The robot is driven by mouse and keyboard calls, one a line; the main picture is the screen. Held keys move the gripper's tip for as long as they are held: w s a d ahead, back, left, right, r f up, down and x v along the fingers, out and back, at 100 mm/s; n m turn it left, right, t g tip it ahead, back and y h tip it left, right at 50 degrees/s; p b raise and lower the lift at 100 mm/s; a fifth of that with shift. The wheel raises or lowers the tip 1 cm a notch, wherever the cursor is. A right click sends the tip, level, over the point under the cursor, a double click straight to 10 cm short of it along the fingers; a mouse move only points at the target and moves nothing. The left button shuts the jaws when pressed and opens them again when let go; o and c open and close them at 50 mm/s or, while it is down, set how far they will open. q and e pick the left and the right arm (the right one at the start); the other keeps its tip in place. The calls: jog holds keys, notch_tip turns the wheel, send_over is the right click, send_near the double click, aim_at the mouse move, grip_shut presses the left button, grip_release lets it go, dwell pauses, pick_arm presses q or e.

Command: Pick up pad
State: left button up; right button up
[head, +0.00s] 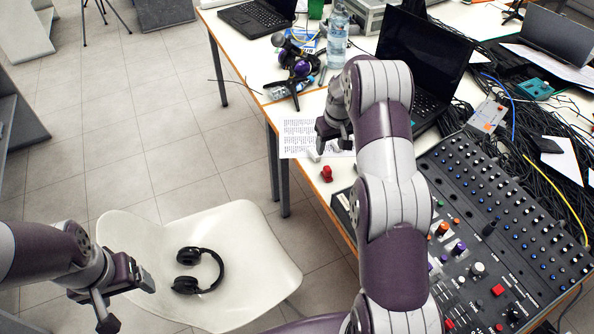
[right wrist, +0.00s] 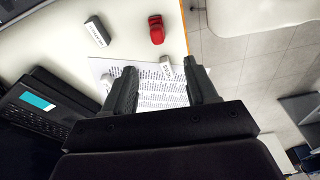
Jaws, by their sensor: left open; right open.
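A printed white sheet (head: 298,140), perhaps the pad, lies flat near the table's left edge; it also shows in the right wrist view (right wrist: 150,95). A small pale block with dark lettering (right wrist: 167,68) lies at the sheet's edge. A second lettered block (right wrist: 97,32) lies beyond it. I cannot tell for sure which is the pad. My right gripper (head: 333,148) is over the sheet, open and empty, with the sheet and small block showing between its fingers in the right wrist view (right wrist: 160,66). My left gripper (head: 128,305) is open and empty beside the white chair.
A red object (head: 327,173) stands by the table edge. A mixing console (head: 510,235), laptop (head: 425,60) and cables crowd the right. A bottle (head: 338,35) stands behind. The white chair (head: 240,235) bears black headphones (head: 212,268). The floor at left is mostly clear.

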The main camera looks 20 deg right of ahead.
aim_at(327, 168)
jog(key=f, duration=0.4)
jog(key=f+p, duration=0.1)
jog(key=f, duration=0.3)
jog(key=w+f+p, duration=0.1)
jog(key=f, duration=0.3)
jog(key=shift+d, duration=0.2)
jog(key=shift+w+f, duration=0.1)
jog(key=shift+f, duration=0.1)
grip_shut()
jog(key=shift+r, duration=0.15)
jog(key=shift+r, duration=0.3)
jog(key=r, duration=0.2)
jog(key=s+r+b, duration=0.1)
jog(key=r, duration=0.1)
jog(key=shift+d, duration=0.4)
jog(key=s+d+r, duration=0.1)
jog(key=s+r, duration=0.1)
jog(key=s, duration=0.1)
jog(key=s+d+r+b, duration=0.1)
jog(key=s+d+r, duration=0.1)
jog(key=s, duration=0.1)
jog(key=s+d+r, duration=0.2)
jog(key=s, duration=0.1)
jog(key=shift+d+r+b, duration=0.15)
jog(key=shift+b, duration=0.15)
